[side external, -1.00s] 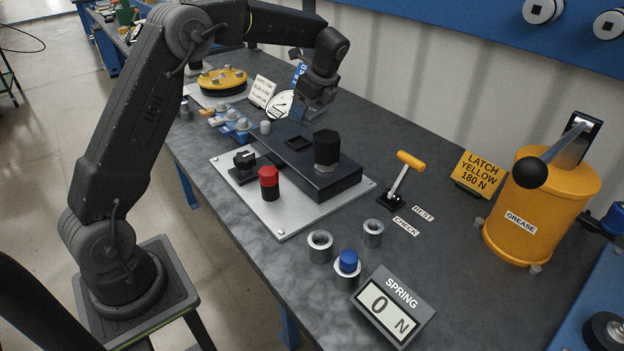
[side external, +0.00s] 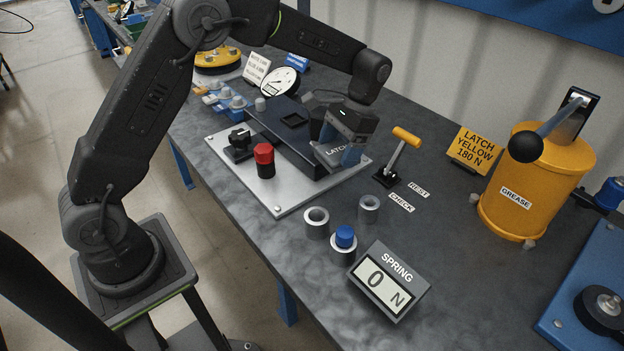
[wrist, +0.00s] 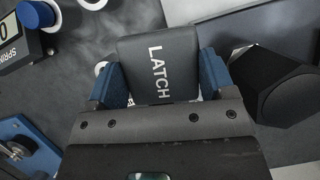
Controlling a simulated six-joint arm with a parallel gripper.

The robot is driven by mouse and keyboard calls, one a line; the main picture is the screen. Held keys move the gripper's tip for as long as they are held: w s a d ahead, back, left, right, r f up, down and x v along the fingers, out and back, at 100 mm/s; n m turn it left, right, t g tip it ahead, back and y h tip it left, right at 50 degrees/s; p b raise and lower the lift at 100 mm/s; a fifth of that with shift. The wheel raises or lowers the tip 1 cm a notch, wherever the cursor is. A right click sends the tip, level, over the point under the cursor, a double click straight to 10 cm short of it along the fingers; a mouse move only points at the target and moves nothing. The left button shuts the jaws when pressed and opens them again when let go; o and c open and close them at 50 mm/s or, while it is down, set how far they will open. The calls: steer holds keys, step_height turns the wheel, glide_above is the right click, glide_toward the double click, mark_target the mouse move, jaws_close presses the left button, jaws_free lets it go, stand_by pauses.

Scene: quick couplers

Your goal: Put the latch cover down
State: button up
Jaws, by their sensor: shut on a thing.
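The latch cover (wrist: 150,62) is a dark grey rounded block with LATCH in white letters. My gripper (wrist: 160,82) is shut on it, with a blue finger on each side. In the side external view my gripper (side external: 341,155) is over the near right end of the dark fixture block (side external: 285,137), and only a bit of the cover with its lettering shows. In the wrist view a black hexagonal post (wrist: 270,85) stands right beside the right finger, apart from the cover. Whether the cover touches anything beneath is hidden.
A yellow-handled lever (side external: 400,150) stands close to the right of my gripper. A red-capped post (side external: 264,160) stands on the light plate (side external: 285,203). Metal rings (side external: 317,222) and the SPRING display (side external: 388,282), reading 0 N, are nearer. A grease pot (side external: 535,190) stands right.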

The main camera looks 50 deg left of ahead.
steer(key=shift+n+h, duration=0.4)
steer(key=shift+n, duration=0.5)
steer(key=s+f, duration=0.1)
steer(key=s+d+f, duration=0.1)
steer(key=s+f, duration=0.1)
steer(key=f, duration=0.1)
steer(key=shift+d+f, duration=0.1)
steer(key=shift+d, duration=0.2)
step_height(320, 180, up, 14)
steer(key=w+a, duration=0.3)
steer(key=a, duration=1.3)
glide_above(186, 129)
steer(key=w, duration=0.1)
steer(key=f, duration=1.5)
steer(key=shift+w+f, duration=0.1)
steer(key=shift+w, duration=0.2)
steer(key=shift+f, duration=2.1)
